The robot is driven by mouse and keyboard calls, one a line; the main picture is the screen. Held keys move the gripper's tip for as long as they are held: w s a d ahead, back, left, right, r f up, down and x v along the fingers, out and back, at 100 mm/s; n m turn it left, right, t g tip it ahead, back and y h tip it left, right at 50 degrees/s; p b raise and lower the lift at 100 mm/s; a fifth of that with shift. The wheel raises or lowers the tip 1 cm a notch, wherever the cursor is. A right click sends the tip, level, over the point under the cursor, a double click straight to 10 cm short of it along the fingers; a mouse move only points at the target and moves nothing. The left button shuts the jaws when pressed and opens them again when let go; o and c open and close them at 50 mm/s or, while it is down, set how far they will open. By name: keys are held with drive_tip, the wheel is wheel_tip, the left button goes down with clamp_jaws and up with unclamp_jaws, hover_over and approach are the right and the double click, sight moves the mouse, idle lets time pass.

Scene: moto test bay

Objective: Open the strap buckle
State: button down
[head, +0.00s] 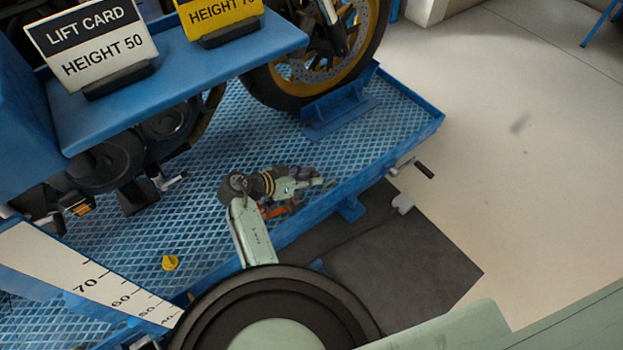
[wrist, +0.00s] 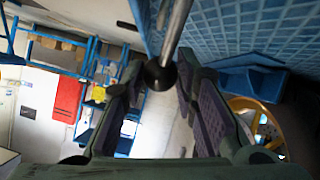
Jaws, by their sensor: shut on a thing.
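My gripper (head: 314,183) is low over the blue platform near its front edge in the head view. In the wrist view, the two padded fingers of my gripper (wrist: 164,84) are on either side of a metal rod (wrist: 176,32) with a round black end (wrist: 160,75). The gripper is shut on this rod at its black end. The rod runs up out of the wrist view. A small orange-red piece (head: 274,211) lies below my wrist in the head view, partly hidden by the arm. I cannot make out a strap or clearly tell which part is the buckle.
The blue platform (head: 371,158) carries a motorcycle, its wheel (head: 315,75) in a blue chock (head: 338,108). A crank handle (head: 424,170) sticks out at the platform's right edge. A yellow knob (head: 170,262) lies at left. The floor (head: 500,130) at right is clear.

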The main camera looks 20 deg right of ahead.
drive_tip(key=shift+a, duration=0.1)
idle(0.3)
drive_tip(key=c, duration=1.5)
unclamp_jaws()
drive_tip(key=shift+c, duration=0.2)
drive_tip(key=v, duration=1.2)
drive_tip(key=shift+f, duration=0.1)
drive_tip(key=shift+c, duration=0.2)
